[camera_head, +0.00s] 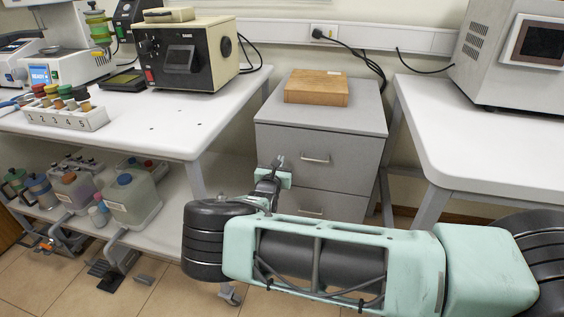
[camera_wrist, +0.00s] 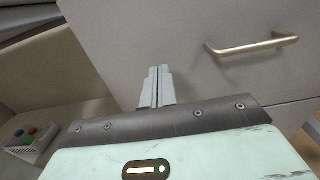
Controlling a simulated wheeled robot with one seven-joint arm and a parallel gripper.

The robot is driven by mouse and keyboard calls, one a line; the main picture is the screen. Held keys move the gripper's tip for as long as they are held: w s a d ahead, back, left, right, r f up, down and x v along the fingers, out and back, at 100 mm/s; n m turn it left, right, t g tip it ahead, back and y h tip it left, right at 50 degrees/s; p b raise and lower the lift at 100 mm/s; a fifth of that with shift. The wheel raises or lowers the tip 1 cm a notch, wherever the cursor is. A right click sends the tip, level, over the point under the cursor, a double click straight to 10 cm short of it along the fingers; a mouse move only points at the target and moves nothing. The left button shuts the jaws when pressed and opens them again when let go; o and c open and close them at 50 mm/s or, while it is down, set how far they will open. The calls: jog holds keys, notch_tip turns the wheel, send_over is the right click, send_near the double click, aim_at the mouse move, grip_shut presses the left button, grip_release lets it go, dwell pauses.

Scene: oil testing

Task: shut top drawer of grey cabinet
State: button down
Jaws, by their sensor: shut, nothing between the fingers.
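The grey cabinet (camera_head: 350,115) stands between the two white benches. Its top drawer (camera_head: 345,153) carries a metal bar handle (camera_head: 316,159). The drawer front looks about level with the cabinet body; I cannot tell whether a small gap is left. My gripper (camera_head: 279,163) is shut and empty in front of the drawer's left part, left of the handle. In the wrist view the closed fingers (camera_wrist: 157,88) point at the grey drawer front (camera_wrist: 170,35), with the handle (camera_wrist: 252,46) to their right. I cannot tell whether the fingertips touch it.
A wooden box (camera_head: 316,88) lies on the cabinet top. The lower drawer (camera_head: 325,205) is partly behind my arm. The left bench (camera_head: 170,125) holds instruments and a numbered bottle rack (camera_head: 65,115). The right bench (camera_head: 480,140) holds a grey oven-like device (camera_head: 515,55).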

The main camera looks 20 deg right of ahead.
jog(key=v, duration=1.1)
jog(key=s+d+r+m+g+p, duration=0.1)
jog(key=s+r+m+g, duration=0.1)
jog(key=s+m+g, duration=0.45)
jog(key=s+d+r+m+g+p, duration=0.2)
jog(key=s+m+g, duration=0.35)
jog(key=s, duration=0.25)
jog(key=s+a+r+m+g+y+p, duration=0.1)
jog(key=s+a+r+m+y, duration=0.3)
jog(key=s+r, duration=0.8)
jog(key=s+a+r+m+g+y+p, duration=0.1)
jog(key=s+a+r+m+y+p, duration=0.2)
jog(key=s+r, duration=0.9)
jog(key=s+a+m+y, duration=0.1)
jog(key=a+m+y, duration=0.1)
jog(key=a+y, duration=0.2)
jog(key=shift+a+r+g, duration=0.25)
jog(key=shift+a+g, duration=0.05)
jog(key=shift+a, duration=0.2)
jog(key=shift+s, duration=0.1)
